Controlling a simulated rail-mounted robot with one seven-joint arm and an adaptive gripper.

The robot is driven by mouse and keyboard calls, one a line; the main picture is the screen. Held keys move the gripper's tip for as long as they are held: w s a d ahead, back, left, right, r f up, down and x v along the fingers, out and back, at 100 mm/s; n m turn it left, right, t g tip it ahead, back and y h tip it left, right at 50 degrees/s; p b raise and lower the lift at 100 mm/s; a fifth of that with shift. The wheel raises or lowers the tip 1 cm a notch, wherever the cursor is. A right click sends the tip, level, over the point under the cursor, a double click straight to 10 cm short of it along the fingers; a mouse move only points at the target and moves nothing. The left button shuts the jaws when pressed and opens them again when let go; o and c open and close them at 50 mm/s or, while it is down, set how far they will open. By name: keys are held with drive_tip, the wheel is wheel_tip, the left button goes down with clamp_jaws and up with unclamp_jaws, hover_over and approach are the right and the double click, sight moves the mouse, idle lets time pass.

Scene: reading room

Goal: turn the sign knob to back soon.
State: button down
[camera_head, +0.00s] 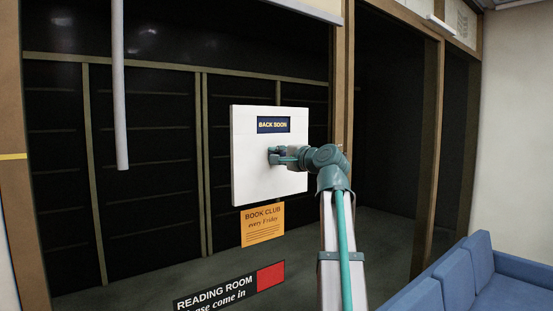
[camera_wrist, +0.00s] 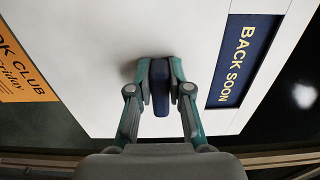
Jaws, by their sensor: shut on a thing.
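The white sign board (camera_head: 250,182) stands in the middle of the head view. Its dark blue window (camera_head: 273,125) reads "BACK SOON", and the same window fills the right side of the wrist view (camera_wrist: 241,60). My gripper (camera_head: 276,156) is at the board's face, below the window. In the wrist view, my gripper (camera_wrist: 160,85) has its two fingers closed on either side of the dark blue knob (camera_wrist: 160,92). The knob's long side lies between the fingers. The head view mostly hides the knob behind the gripper.
An orange "BOOK CLUB" notice (camera_head: 262,225) hangs under the board. A "READING ROOM" sign (camera_head: 230,292) with a red patch is lower down. A blue sofa (camera_head: 455,275) is at the lower right. A pale vertical tube (camera_head: 119,90) hangs at the left.

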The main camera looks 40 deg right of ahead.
idle(0.5)
drive_tip(key=c, duration=1.1)
unclamp_jaws()
drive_tip(key=s, duration=1.2)
